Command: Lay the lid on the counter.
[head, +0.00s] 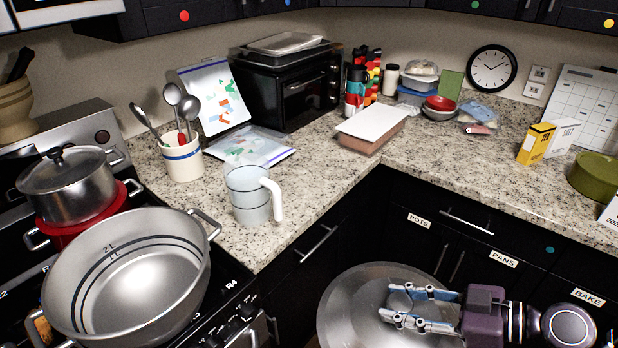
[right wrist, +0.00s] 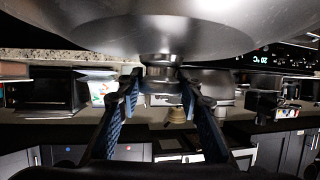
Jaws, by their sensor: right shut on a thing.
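My right gripper (head: 398,304) is shut on the knob of the large round steel lid (head: 350,301). It holds the lid in front of the dark drawers, at the bottom of the head view, clear of the counter's top. In the right wrist view the lid (right wrist: 160,28) fills the top, with its knob between the fingers of the right gripper (right wrist: 160,84). The speckled granite counter (head: 325,194) runs along both walls and meets in a corner. My left gripper is not in view.
An open stockpot (head: 132,280) stands on the stove beside a lidded pot (head: 68,190). A measuring jug (head: 250,195), utensil crock (head: 183,160) and covered tray (head: 370,128) stand on the counter. Yellow box (head: 536,143) and green pot (head: 596,178) stand right. Counter between tray and yellow box is clear.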

